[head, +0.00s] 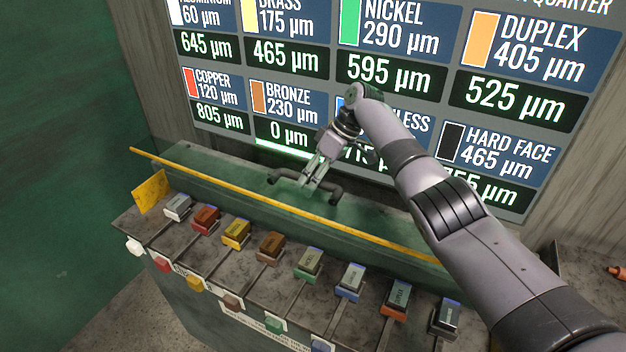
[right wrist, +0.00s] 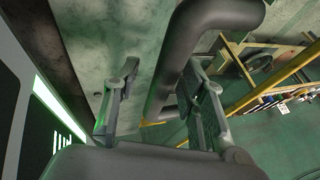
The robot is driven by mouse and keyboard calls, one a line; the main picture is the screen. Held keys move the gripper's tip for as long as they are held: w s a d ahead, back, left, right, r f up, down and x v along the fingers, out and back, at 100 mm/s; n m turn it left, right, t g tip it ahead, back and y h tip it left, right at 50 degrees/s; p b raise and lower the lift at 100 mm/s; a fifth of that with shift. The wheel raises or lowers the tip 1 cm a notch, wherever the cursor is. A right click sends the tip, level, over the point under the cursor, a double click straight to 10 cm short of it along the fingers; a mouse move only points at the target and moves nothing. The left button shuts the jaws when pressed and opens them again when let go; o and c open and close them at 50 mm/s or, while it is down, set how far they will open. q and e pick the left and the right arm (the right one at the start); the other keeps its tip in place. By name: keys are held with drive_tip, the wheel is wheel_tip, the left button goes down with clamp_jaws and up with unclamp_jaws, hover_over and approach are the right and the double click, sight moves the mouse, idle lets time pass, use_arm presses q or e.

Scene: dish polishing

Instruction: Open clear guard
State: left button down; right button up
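A dark grey bar handle (head: 334,193) sits on the long green ledge behind the row of blocks. It also shows as a thick bent tube in the right wrist view (right wrist: 185,50). A yellow strip (head: 285,207) runs along in front of it, perhaps the edge of the clear guard; the clear sheet itself is hard to make out. My right gripper (head: 312,180) is at the handle. In the right wrist view its fingers (right wrist: 160,105) are apart, with the tube between them, nearer the right finger, and a gap on the left. My left gripper is out of view.
Several coloured blocks (head: 236,234) stand in slots on the sloping bench top (head: 165,235), with coloured knobs along its front. A lit display panel (head: 330,92) rises close behind the handle. A yellow plate (head: 151,191) stands at the left end.

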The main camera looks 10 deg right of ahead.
wheel_tip(320, 180, up, 10)
drive_tip(key=shift+r, duration=0.1)
idle(0.5)
drive_tip(key=shift+s, duration=0.1)
